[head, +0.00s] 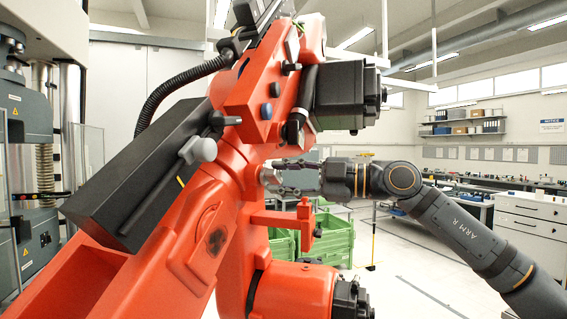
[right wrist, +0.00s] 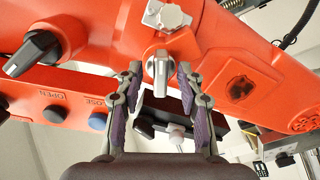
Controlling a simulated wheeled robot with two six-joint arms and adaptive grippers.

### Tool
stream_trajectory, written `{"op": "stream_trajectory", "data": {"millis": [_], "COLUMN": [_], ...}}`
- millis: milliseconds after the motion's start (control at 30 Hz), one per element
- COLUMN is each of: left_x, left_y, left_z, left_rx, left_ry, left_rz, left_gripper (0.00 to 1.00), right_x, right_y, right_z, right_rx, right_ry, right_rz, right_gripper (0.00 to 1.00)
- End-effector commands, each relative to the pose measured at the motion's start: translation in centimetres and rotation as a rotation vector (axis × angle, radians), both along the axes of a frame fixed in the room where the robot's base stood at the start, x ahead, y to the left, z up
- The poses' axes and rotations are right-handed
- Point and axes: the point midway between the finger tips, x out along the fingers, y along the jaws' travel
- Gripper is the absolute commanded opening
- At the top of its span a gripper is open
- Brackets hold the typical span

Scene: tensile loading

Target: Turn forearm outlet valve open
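A silver lever valve (right wrist: 158,75) sits on the underside of a large orange robot arm (head: 215,205) in the right wrist view. Its handle points toward my wrist camera's lower edge. My right gripper (right wrist: 160,88) has a finger on each side of the handle, with a visible gap on both sides. In the head view my right gripper (head: 272,175) reaches from the right to the orange arm, and its fingertips partly hide a small metal fitting there. My left gripper is in neither view.
A black box (head: 140,170) is on the orange arm. Green crates (head: 330,240) stand behind. The floor at right is partly clear.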

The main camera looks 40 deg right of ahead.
Motion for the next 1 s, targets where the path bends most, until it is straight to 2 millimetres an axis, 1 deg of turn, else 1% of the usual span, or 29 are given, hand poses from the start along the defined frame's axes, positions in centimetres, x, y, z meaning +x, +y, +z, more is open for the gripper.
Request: {"op": "stream_trajectory", "data": {"millis": [267,533,833,1000], "left_x": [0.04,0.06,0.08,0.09], "left_y": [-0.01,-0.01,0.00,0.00], "left_z": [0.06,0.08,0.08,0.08], "left_rx": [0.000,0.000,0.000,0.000], "left_ry": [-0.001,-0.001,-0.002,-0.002], "left_rz": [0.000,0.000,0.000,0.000], "left_gripper": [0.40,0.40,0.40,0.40], "right_x": [0.13,0.11,0.10,0.09], "right_y": [0.08,0.07,0.06,0.06], "right_z": [-0.09,-0.07,-0.06,-0.06], "right_rx": [0.001,0.001,-0.007,-0.047], "right_ry": [-0.001,-0.001,-0.006,-0.037], "right_rz": [-0.001,-0.001,0.000,0.000], "right_gripper": [0.38,0.01,0.00,0.00]}}
